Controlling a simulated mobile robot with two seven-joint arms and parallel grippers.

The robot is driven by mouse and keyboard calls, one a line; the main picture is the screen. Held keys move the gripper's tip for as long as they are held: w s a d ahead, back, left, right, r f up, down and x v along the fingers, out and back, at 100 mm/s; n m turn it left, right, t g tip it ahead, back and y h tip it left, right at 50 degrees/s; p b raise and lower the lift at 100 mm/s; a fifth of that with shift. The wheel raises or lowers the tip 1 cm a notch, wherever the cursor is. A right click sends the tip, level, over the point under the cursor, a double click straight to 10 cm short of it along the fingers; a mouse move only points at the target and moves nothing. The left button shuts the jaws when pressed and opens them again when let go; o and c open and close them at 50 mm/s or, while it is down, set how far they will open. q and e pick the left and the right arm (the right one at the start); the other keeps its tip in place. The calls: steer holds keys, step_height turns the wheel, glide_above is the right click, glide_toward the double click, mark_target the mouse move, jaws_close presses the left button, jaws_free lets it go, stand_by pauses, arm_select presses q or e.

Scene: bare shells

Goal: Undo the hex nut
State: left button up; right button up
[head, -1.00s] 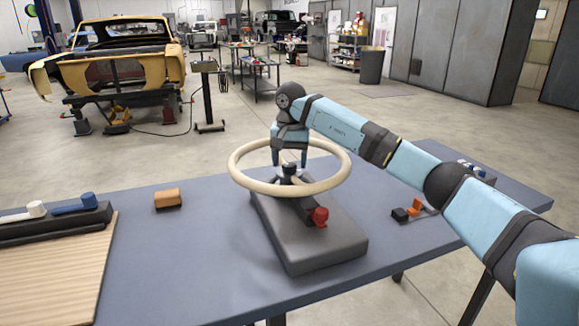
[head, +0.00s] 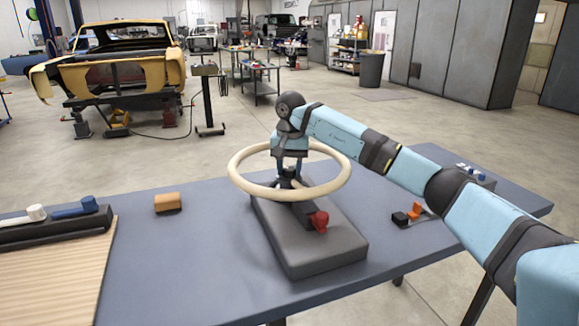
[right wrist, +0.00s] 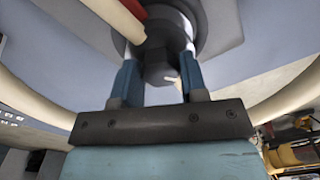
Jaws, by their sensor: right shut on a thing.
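The hex nut (right wrist: 158,73) is dark and sits at the hub of a cream steering wheel (head: 240,182). My right gripper (head: 292,172) reaches down at the wheel's centre. In the right wrist view its two blue fingers (right wrist: 158,78) are shut on the nut, one on each side. A small pale mark shows on the nut's face. The wheel is mounted on a dark grey base block (head: 325,252) with a red knob (head: 320,221) at its front. In the head view the nut is mostly hidden by the gripper. My left gripper is out of view.
The blue-grey table (head: 190,260) holds a tan block (head: 167,202) left of the wheel. A wooden board (head: 50,260) and a dark rack (head: 50,231) with white and blue handles are at far left. Small black and orange pieces (head: 408,215) lie at right.

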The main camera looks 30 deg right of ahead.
steer(key=n+p, duration=0.2)
steer(key=shift+r+n, duration=0.2)
steer(key=shift+n, duration=0.1)
steer(key=n+p, duration=0.2)
steer(key=n, duration=0.1)
steer(key=shift+d+n, duration=0.1)
steer(key=shift+n, duration=0.2)
steer(key=shift+f+n+p, duration=0.1)
steer(key=shift+n+p, duration=0.25)
steer(key=shift+n, duration=0.75)
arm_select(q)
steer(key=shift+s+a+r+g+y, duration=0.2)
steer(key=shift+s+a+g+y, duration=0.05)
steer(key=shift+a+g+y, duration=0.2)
arm_select(e)
steer(key=shift+n, duration=0.9)
arm_select(q)
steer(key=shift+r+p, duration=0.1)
steer(key=shift+p, duration=0.2)
arm_select(e)
steer(key=o, duration=0.9)
steer(key=shift+f, duration=0.1)
